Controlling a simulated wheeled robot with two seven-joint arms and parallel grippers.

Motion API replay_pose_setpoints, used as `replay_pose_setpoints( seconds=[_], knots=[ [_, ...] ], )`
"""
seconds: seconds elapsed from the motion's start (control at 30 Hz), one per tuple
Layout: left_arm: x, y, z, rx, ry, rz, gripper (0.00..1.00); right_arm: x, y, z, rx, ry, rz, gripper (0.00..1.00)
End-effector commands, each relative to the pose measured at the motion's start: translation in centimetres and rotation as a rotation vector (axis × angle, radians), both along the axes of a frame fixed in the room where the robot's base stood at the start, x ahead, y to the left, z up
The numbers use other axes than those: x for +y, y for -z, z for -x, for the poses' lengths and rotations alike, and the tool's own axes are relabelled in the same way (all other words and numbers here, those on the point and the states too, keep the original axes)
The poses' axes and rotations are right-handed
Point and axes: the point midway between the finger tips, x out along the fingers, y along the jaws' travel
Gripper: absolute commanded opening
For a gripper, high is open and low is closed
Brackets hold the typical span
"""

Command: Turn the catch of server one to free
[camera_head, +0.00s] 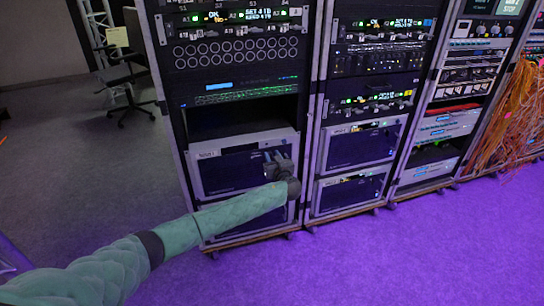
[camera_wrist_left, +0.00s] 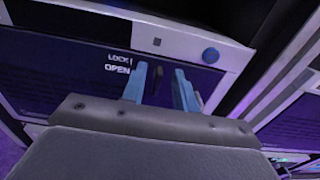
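Server one, taken to be the upper grey-framed unit with a dark front (camera_head: 228,172), sits low in the left rack. My left gripper (camera_head: 279,163) is at its right side and hides part of its front. A small dark upright catch (camera_wrist_left: 157,82) stands right of the word OPEN. The two blue fingers of my left gripper (camera_wrist_left: 164,85) are apart, one each side of the catch, with a gap showing on its right. My right gripper is not in view.
A round blue button (camera_wrist_left: 211,55) is on the bezel, right of the fingers. An empty dark bay (camera_head: 235,118) is above the server. More racks stand to the right, with orange cables (camera_head: 510,110) at the far right. The purple floor (camera_head: 400,250) in front is clear.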

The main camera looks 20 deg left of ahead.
Motion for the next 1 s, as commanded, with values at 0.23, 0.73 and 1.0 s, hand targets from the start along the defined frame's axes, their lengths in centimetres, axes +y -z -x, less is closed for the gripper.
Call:
replay_pose_setpoints(
  seconds=[0.23, 0.73, 1.0],
  knots=[
    [0.59, 0.07, -0.89, 0.000, 0.001, 0.001, 0.29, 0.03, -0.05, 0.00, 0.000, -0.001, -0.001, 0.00],
    [0.59, 0.05, -0.88, 0.000, 0.001, 0.002, 0.00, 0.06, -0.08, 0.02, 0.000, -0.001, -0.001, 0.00],
    [0.63, 0.11, -0.83, -0.023, 0.000, 0.038, 0.00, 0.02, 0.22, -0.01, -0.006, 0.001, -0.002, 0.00]
  ],
)
